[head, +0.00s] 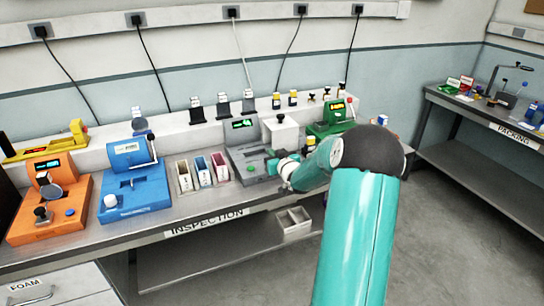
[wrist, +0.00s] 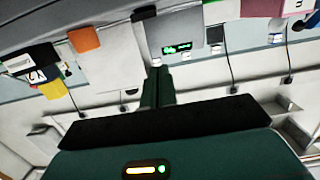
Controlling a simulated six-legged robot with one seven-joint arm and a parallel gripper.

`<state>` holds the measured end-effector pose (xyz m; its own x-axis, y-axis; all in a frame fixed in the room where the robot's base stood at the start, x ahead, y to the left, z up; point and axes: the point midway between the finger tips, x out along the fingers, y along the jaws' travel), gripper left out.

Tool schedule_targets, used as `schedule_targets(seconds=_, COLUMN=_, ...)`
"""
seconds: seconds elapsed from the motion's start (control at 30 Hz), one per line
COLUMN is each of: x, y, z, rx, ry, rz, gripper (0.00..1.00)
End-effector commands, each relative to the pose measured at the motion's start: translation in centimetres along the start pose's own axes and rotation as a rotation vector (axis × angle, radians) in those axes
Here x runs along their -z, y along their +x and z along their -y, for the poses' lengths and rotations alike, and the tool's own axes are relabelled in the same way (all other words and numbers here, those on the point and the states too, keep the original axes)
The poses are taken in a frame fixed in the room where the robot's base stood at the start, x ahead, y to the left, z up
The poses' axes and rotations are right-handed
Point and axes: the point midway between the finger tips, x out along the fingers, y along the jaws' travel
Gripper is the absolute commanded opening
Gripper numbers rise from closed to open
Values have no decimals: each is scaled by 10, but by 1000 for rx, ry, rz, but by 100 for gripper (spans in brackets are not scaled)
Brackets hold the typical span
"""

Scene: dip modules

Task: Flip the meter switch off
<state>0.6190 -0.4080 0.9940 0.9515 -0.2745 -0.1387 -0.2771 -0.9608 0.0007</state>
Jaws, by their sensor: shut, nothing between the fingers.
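A grey instrument (head: 240,132) with a lit green display stands on the inspection bench; I take it to be the meter. It also shows in the wrist view (wrist: 190,37), at the top middle. My gripper (head: 272,166) is low at the right front of this instrument, close to its base; whether it touches cannot be told. In the wrist view the green fingers of my gripper (wrist: 157,72) are together and empty, pointing toward the instrument. The switch cannot be made out; my gripper and arm may hide it.
A blue instrument (head: 140,190), an orange instrument (head: 60,215) and three small bins (head: 202,173) stand to the left. A green instrument (head: 330,120) stands behind my arm at right. A shelf is below the bench (head: 150,222). The floor at right is clear.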

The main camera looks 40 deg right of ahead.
Motion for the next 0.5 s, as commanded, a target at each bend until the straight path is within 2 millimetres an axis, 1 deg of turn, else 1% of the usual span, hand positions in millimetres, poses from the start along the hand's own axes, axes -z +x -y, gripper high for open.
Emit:
schedule_targets(seconds=0.03, x=3, y=-10, z=0, rx=-2, ry=-3, rz=0, gripper=0)
schedule_targets(seconds=0.1, x=6, y=-23, z=0, rx=-3, ry=-2, rz=1, gripper=0)
schedule_targets(seconds=0.23, x=11, y=-44, z=1, rx=-2, ry=-3, rz=1, gripper=0)
schedule_targets(seconds=0.33, x=14, y=-55, z=2, rx=-2, ry=-1, rz=0, gripper=0)
schedule_targets(seconds=0.5, x=15, y=-62, z=2, rx=-2, ry=0, rz=0, gripper=0)
